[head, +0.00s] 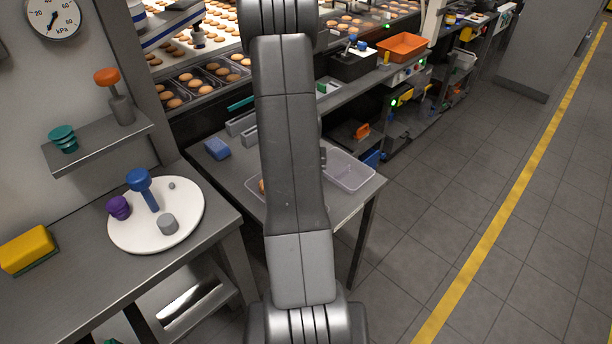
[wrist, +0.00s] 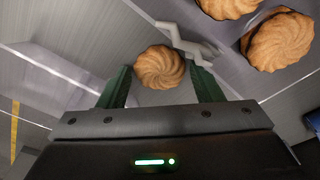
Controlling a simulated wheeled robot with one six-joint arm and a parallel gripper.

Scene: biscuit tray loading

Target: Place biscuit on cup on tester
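A round ridged biscuit (wrist: 158,67) sits between the green fingertips of my gripper (wrist: 160,80) in the wrist view. Its edges are very near both fingers, and I cannot tell if they press on it. In the head view my own arm hides the gripper. On the left bench, a white round plate (head: 188,215) carries a blue-topped post (head: 139,180), a purple cup-like piece (head: 119,207) and a grey cylinder (head: 168,223). I cannot tell for sure which is the tester's cup. More biscuits (wrist: 279,40) lie at the upper right of the wrist view.
A clear empty bin (head: 348,171) stands right of my arm on the low table. A blue block (head: 217,148) is at that table's back left. A yellow sponge (head: 28,250) lies left of the plate. A wall shelf (head: 95,148) overhangs the bench.

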